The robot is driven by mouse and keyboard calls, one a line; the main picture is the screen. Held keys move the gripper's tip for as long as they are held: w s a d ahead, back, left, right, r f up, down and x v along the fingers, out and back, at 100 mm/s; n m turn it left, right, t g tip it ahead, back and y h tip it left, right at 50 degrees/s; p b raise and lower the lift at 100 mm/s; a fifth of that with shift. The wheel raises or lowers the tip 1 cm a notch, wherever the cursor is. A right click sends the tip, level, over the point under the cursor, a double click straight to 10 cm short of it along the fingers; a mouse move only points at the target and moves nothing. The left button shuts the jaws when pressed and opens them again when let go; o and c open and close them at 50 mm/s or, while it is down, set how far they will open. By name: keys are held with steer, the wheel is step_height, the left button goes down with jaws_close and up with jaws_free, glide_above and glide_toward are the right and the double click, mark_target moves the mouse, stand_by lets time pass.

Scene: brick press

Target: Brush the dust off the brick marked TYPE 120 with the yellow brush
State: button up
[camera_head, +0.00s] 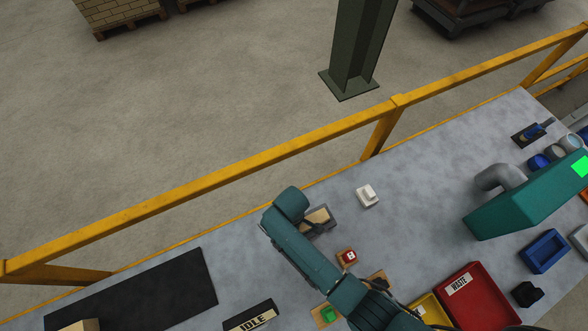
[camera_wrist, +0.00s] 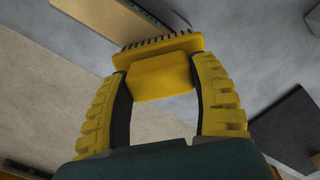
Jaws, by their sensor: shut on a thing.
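My gripper (camera_wrist: 155,76) is shut on the yellow brush (camera_wrist: 160,83) in the wrist view. The brush lies across between my yellow ribbed fingertips, with its row of dark bristles on the far side, toward the top of the picture. In the head view my arm hides most of the gripper and brush. A tan piece in a grey surround (camera_head: 318,216) lies beside my arm there. No TYPE 120 marking is readable in either view.
A black mat (camera_head: 150,290) lies at left, with a tan block (camera_head: 78,325) at its front edge. Around my arm are an IDLE sign (camera_head: 250,317), a red button box (camera_head: 346,257) and a red WASTE tray (camera_head: 497,313). A teal machine (camera_head: 520,205) stands right. A yellow rail (camera_head: 220,187) runs behind.

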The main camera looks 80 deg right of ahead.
step_height(320, 180, up, 3)
steer(key=shift+s+d+f+p, duration=0.1)
steer(key=shift+s+f+p, duration=0.1)
steer(key=shift+p, duration=0.15)
steer(key=shift+w+r+p, duration=0.1)
steer(key=shift+r+p, duration=0.6)
steer(key=shift+r, duration=1.95)
